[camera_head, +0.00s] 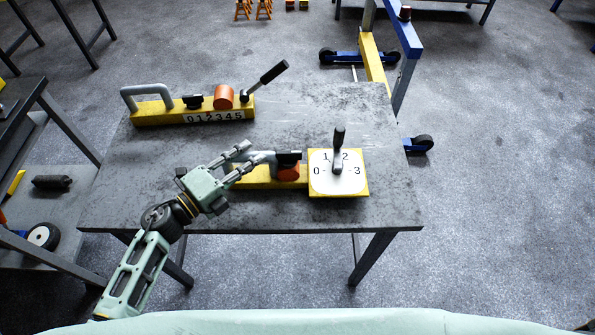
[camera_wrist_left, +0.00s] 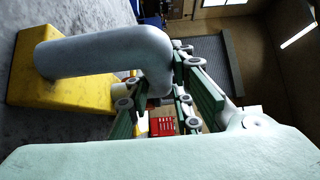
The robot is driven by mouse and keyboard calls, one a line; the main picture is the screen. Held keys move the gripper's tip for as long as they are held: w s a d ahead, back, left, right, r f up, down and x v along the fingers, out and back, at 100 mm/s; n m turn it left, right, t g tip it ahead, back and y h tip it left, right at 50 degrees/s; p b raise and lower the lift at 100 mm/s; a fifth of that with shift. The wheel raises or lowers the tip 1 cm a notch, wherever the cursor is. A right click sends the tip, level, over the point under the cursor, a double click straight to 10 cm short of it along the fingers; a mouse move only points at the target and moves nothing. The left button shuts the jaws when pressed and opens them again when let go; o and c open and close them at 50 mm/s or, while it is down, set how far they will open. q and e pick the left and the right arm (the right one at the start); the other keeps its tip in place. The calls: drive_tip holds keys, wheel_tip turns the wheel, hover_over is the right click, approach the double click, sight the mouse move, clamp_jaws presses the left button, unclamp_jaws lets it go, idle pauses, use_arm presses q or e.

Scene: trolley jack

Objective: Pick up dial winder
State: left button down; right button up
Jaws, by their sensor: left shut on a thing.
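The dial winder is a yellow block with a white dial plate (camera_head: 322,184) marked 0 to 3, a black-knobbed lever and an orange part. It lies near the front right of the grey table. My left gripper (camera_head: 250,162) is at its left end, shut on its grey handle. In the left wrist view the thick grey handle (camera_wrist_left: 95,52) rises from the yellow block (camera_wrist_left: 60,95) and bends down toward the gripper fingers. The exact finger contact is partly hidden there. My right gripper is not in view.
A second yellow device (camera_head: 160,116), numbered 0 to 5, with a grey handle and black-tipped lever, stands behind on the same table (camera_head: 310,112). A blue and yellow hoist (camera_head: 376,62) stands beyond the right back corner. A shelf unit (camera_head: 50,205) stands at left.

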use_arm(q)
drive_tip(key=shift+r, duration=0.25)
drive_tip(key=shift+r, duration=0.45)
drive_tip(key=r, duration=0.3)
drive_tip(key=shift+s+d+r, duration=0.1)
drive_tip(key=shift+d+r, duration=0.2)
drive_tip(key=shift+d, duration=0.1)
drive_tip(key=s+d+r+p, duration=0.3)
drive_tip(key=d+r, duration=0.3)
drive_tip(key=d, duration=0.4)
drive_tip(key=shift+s+d+r+p, duration=0.2)
drive_tip(key=shift+s+p, duration=0.1)
drive_tip(key=shift+p, duration=0.55)
